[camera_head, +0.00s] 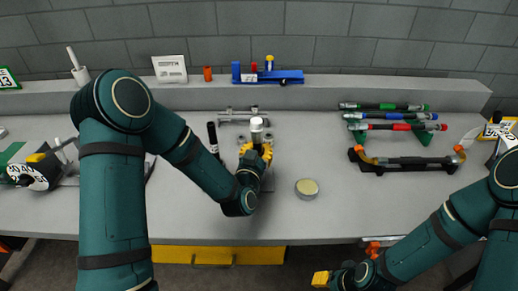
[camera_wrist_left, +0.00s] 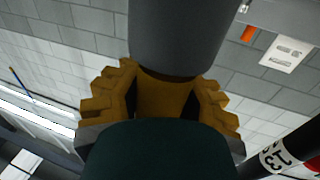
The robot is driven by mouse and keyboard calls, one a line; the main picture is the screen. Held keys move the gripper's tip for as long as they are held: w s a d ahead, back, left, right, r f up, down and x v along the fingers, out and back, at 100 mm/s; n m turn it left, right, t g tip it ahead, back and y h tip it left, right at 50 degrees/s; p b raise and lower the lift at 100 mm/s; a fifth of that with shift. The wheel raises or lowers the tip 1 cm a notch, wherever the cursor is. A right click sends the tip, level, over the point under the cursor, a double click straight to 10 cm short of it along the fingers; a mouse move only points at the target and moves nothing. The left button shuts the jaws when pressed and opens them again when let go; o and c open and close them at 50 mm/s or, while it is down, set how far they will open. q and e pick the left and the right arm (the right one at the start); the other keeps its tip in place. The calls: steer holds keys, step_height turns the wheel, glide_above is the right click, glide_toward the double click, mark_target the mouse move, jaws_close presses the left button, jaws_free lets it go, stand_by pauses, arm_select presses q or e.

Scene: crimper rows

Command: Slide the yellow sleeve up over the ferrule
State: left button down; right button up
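The grey ferrule (camera_head: 256,125), a short upright cylinder with a pale top, stands at the middle of the bench. In the left wrist view the ferrule (camera_wrist_left: 188,35) is large, at the top. Just below it, a yellow-brown surface between my fingers looks like the yellow sleeve (camera_wrist_left: 165,97). My left gripper (camera_head: 256,151) has its yellow fingers on both sides of the sleeve and appears shut on it. In the head view the sleeve cannot be told apart from the fingers. My right gripper (camera_head: 335,279) is low, in front of the bench; its opening is unclear.
A round pale-topped tin (camera_head: 307,188) sits right of my left gripper. A black marker-like tool (camera_head: 213,138) stands to its left. Green and red crimpers (camera_head: 390,127) lie on the right. A blue tool (camera_head: 270,76) sits on the back ledge. The front middle bench is clear.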

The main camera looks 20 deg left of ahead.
mark_target(255, 139)
arm_select(q)
steer(key=shift+f, duration=0.1)
step_height(255, 139, up, 6)
steer(key=shift+s+r+p, duration=0.15)
steer(key=shift+r+p, duration=0.05)
steer(key=shift+p, duration=0.65)
steer(key=shift+r, duration=0.35)
steer(key=c, duration=0.6)
jaws_free()
steer(key=shift+o, duration=0.2)
steer(key=s, duration=0.7)
steer(key=shift+s+d, duration=0.1)
steer(key=shift+s, duration=0.1)
